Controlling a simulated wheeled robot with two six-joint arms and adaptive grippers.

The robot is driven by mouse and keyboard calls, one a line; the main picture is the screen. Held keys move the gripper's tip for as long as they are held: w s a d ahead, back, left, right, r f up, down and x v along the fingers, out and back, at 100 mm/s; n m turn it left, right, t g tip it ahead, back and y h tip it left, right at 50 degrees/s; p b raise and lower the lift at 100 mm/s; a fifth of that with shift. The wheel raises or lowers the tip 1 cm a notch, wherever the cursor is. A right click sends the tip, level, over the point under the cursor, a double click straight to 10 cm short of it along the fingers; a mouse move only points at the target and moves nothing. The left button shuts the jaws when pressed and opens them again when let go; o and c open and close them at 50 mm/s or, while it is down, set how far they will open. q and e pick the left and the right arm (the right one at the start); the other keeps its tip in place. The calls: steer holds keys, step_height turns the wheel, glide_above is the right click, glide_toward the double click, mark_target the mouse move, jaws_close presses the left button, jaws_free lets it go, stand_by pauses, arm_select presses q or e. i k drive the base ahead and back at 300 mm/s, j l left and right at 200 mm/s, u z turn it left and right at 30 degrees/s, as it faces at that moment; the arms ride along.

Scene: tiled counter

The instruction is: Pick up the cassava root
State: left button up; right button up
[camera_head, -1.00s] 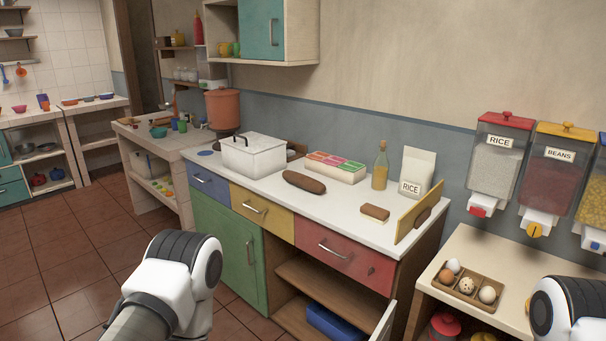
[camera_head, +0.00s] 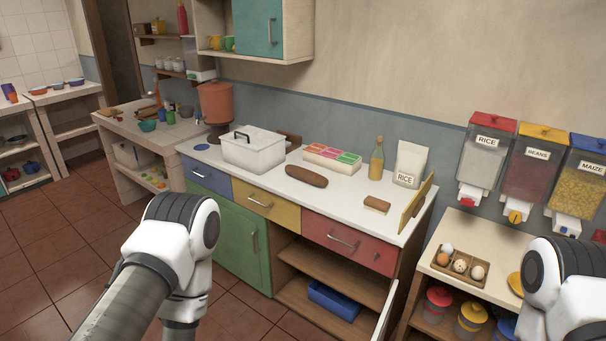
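The cassava root (camera_head: 306,176) is a brown, elongated root lying on the white counter top (camera_head: 337,204). It lies between a white lidded container and the front edge, above the yellow and red drawers. My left arm comes in at the lower left and my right arm at the lower right, both well short of the counter. Neither gripper's fingers show in the view. Nothing touches the root.
The white container (camera_head: 253,150) stands left of the root. Behind it are a sectioned tray (camera_head: 332,159), an oil bottle (camera_head: 376,160) and a rice bag (camera_head: 409,165). A sponge-like block (camera_head: 377,204) and an upright board (camera_head: 416,209) stand right.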

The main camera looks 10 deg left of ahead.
mark_target(308, 176)
steer(key=i+j+z, duration=0.15)
steer(key=j, duration=0.35)
steer(key=i+j+z, duration=0.1)
steer(key=j, duration=0.4)
steer(key=i+j+z, duration=0.15)
steer(key=j, duration=0.35)
steer(key=j+z, duration=0.1)
steer(key=j, duration=0.4)
steer(key=i+j+z, duration=0.15)
steer(key=i+j, duration=0.2)
steer(key=i+j+z, duration=0.2)
steer(key=i+j, duration=0.15)
steer(key=i+j+z, duration=0.15)
steer(key=i+j, duration=0.15)
steer(key=j, duration=0.25)
